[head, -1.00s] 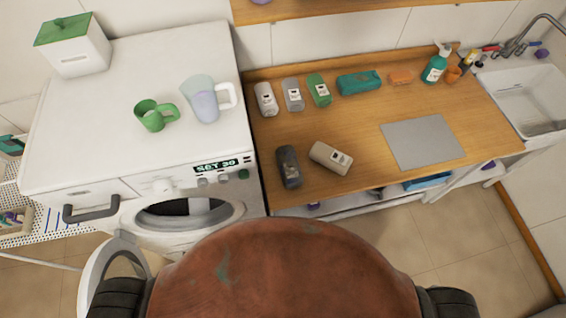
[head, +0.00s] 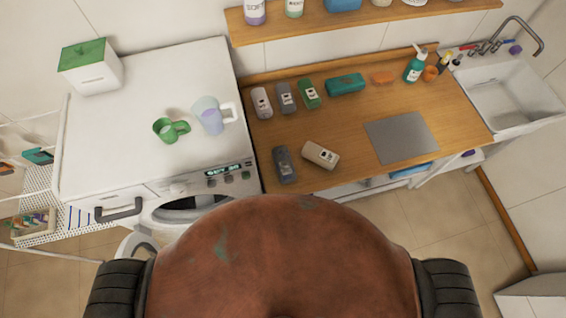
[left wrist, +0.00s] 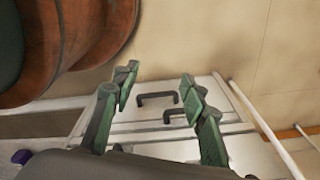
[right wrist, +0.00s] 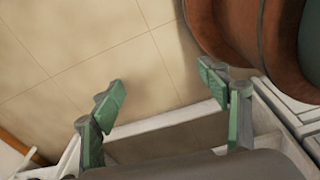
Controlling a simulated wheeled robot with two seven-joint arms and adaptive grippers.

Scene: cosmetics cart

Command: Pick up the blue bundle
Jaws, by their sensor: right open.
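A blue folded item (head: 411,170) shows partly on the level below the wooden counter, its top hidden by the counter edge. Another blue item (head: 342,4) sits on the upper shelf, cut off by the picture's top edge. A teal bundle (head: 346,84) lies at the back of the counter. I cannot tell which is the blue bundle. My left gripper (left wrist: 158,76) is open and empty, with a white drawer front and dark handle beyond it. My right gripper (right wrist: 161,76) is open and empty above the floor and a white frame. Neither gripper shows in the head view.
A washing machine (head: 122,140) with two mugs and a green-lidded box stands left. A sink (head: 513,101) is right. Tiled floor (head: 446,213) is clear at the right.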

